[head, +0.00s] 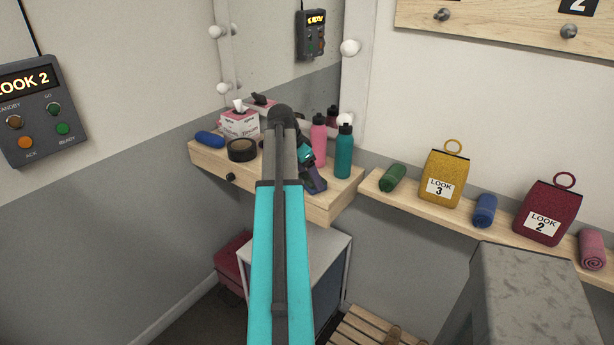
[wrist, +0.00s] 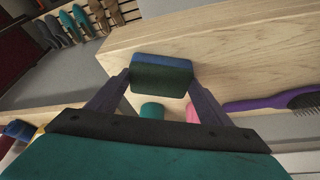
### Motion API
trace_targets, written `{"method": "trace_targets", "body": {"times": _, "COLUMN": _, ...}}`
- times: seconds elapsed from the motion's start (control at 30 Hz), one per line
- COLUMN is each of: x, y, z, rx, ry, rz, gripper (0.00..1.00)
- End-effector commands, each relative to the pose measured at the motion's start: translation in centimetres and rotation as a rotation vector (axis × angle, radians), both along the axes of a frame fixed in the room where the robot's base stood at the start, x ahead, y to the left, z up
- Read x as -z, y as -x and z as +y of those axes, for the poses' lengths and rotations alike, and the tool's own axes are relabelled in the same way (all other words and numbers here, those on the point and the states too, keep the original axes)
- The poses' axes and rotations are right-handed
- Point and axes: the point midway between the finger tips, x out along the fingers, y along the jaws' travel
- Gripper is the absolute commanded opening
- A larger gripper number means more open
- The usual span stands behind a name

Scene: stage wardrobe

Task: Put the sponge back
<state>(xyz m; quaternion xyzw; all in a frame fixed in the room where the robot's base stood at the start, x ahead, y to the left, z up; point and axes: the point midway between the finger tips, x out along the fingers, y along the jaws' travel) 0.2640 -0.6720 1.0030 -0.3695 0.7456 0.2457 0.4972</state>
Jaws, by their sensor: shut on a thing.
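The sponge (wrist: 162,75) is a small block with a blue top and a dark green side, seen in the wrist view. My gripper (wrist: 161,90) is shut on it, one purple finger at each end. The sponge shows in front of the pale wooden shelf (wrist: 225,40); I cannot tell whether it touches the wood. In the head view my gripper (head: 313,178) is over the right part of the corner shelf (head: 320,208), just left of the bottles. The sponge is not clear there, and my arm hides part of the shelf.
A pink bottle (head: 319,140) and a teal bottle (head: 343,152) stand close beside my gripper. A tissue box (head: 240,124), black round item (head: 242,150) and blue item (head: 209,139) occupy the shelf's left. A purple hairbrush (wrist: 270,101) shows in the wrist view.

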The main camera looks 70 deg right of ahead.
Motion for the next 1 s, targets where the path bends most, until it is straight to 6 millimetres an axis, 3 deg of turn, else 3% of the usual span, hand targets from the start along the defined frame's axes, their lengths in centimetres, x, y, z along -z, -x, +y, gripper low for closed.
{"method": "trace_targets", "body": {"times": 0.03, "x": 0.2, "y": 0.0, "z": 0.0, "rx": 0.0, "ry": 0.0, "rz": 0.0, "gripper": 0.55}}
{"method": "trace_targets", "body": {"times": 0.07, "x": 0.1, "y": 0.0, "z": 0.0, "rx": 0.0, "ry": 0.0, "rz": 0.0, "gripper": 0.78}}
{"method": "trace_targets", "body": {"times": 0.17, "x": 0.1, "y": 0.0, "z": 0.0, "rx": 0.0, "ry": 0.0, "rz": 0.0, "gripper": 0.92}}
{"method": "trace_targets", "body": {"times": 0.67, "x": -0.6, "y": -0.1, "z": 0.1, "rx": -0.001, "ry": 0.001, "rz": 0.0, "gripper": 0.92}}
{"method": "trace_targets", "body": {"times": 1.0, "x": -3.6, "y": -0.9, "z": 1.0, "rx": -0.001, "ry": 0.002, "rz": -0.001, "gripper": 0.92}}
